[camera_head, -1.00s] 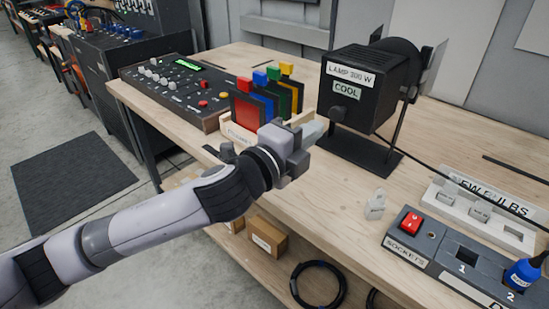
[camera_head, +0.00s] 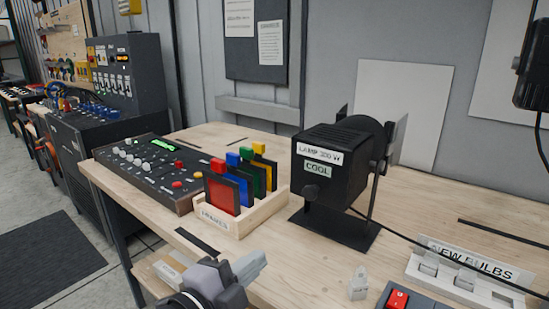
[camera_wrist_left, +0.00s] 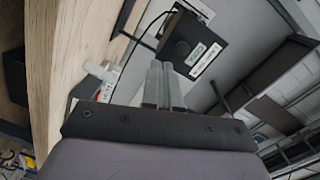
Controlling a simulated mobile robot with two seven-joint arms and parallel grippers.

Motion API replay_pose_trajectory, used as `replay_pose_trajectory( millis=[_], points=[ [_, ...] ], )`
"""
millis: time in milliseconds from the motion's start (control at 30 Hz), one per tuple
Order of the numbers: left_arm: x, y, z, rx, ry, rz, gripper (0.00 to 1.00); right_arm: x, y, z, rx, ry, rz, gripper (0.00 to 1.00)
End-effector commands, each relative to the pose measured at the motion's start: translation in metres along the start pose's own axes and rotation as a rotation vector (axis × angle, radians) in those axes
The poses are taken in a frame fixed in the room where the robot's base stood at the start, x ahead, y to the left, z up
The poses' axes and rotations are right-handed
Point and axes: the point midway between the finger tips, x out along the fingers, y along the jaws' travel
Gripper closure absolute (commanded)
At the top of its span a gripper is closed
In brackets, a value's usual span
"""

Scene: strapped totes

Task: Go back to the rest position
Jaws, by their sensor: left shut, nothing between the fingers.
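My left gripper (camera_head: 243,268) is low at the bottom of the head view, over the front edge of the wooden bench (camera_head: 280,275). Its fingers are shut with nothing between them. In the left wrist view the shut fingers (camera_wrist_left: 162,88) point towards the lamp (camera_wrist_left: 185,42), which stands some way off. The left gripper touches nothing that I can see. My right gripper is in neither view.
The black lamp (camera_head: 345,160) labelled COOL stands on the bench. Left of it are a wooden rack (camera_head: 236,222) of coloured filters and a control console (camera_head: 160,170). A small pale bulb (camera_head: 358,284), a NEW BULBS tray (camera_head: 425,265) and a socket box (camera_head: 408,299) sit at the right.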

Motion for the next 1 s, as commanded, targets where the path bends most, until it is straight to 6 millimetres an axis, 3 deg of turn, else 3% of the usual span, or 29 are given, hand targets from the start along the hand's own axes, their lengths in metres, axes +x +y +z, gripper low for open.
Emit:
replay_pose_trajectory(
  millis=[33, 167, 367, 567, 800, 1000],
  points=[
    [-0.002, 0.016, 0.007, -0.093, -0.018, 0.018, 1.0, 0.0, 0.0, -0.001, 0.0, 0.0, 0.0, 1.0],
    [-0.009, 0.048, 0.028, -0.308, -0.071, 0.042, 1.0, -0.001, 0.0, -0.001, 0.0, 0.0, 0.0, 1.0],
    [-0.032, 0.108, 0.066, -0.628, -0.194, 0.065, 1.0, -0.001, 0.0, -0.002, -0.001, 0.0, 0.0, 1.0],
    [-0.079, 0.179, 0.105, -0.926, -0.367, 0.067, 1.0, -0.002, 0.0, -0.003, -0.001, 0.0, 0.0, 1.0],
    [-0.157, 0.259, 0.139, -1.2, -0.6, 0.04, 1.0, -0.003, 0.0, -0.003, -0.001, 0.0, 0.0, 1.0],
    [-0.198, 0.289, 0.149, -1.295, -0.706, 0.018, 1.0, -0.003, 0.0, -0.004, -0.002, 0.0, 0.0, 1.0]
  ],
)
